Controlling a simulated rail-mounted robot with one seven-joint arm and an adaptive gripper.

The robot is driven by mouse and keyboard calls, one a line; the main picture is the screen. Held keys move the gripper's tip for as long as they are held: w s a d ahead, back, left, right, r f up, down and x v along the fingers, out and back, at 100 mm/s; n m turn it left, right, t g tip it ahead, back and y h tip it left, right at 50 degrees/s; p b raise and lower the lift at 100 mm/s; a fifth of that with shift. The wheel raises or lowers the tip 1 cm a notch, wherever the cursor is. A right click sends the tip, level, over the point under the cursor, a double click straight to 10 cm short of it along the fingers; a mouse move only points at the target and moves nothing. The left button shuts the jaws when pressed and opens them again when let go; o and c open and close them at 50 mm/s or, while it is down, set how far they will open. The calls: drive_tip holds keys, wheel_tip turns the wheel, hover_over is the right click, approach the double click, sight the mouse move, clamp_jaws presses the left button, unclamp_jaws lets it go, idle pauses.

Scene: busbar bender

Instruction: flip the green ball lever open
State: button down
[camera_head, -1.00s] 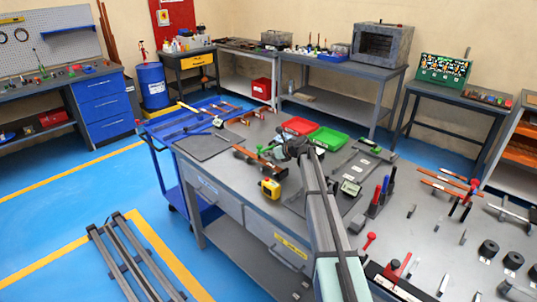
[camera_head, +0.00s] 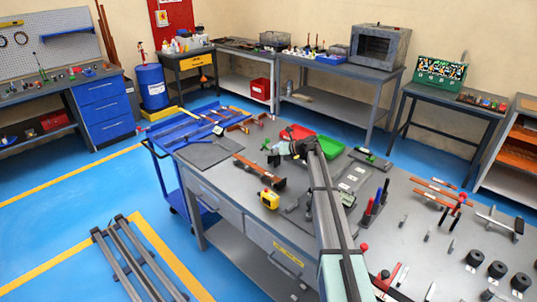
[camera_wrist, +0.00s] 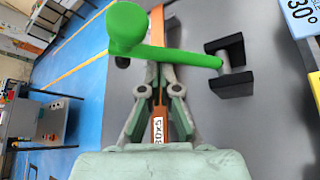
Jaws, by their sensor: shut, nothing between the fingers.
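The green ball lever (camera_wrist: 180,55) crosses the upper part of the wrist view. Its large ball (camera_wrist: 127,25) is at the left, and its arm runs right to a pin in a black bracket (camera_wrist: 228,68). My gripper (camera_wrist: 154,72) is shut and empty, with its fingertips close to the lever arm near the ball. The arm hides part of the tips; I cannot tell whether they touch. In the head view, my gripper (camera_head: 272,157) is over the bench beside a small green ball (camera_head: 265,144).
A copper bar (camera_wrist: 158,105) with a size label lies below the fingers. In the head view, a yellow device (camera_head: 269,199) stands on the grey bench in front. Red (camera_head: 297,132) and green (camera_head: 329,147) trays lie behind. Upright red and blue handles (camera_head: 376,205) stand to the right.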

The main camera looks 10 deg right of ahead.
drive_tip(key=shift+w+d+r+p, duration=0.5)
drive_tip(key=shift+w+d+r, duration=0.05)
drive_tip(key=shift+d+r, duration=0.15)
drive_tip(key=shift+w+d+r, duration=0.2)
drive_tip(key=shift+w+r, duration=0.05)
drive_tip(key=shift+r, duration=0.05)
drive_tip(key=shift+d, duration=0.15)
drive_tip(key=s+d+r+p, duration=0.1)
drive_tip(key=s+d+p, duration=0.2)
drive_tip(key=d, duration=0.5)
drive_tip(key=shift+s, duration=0.9)
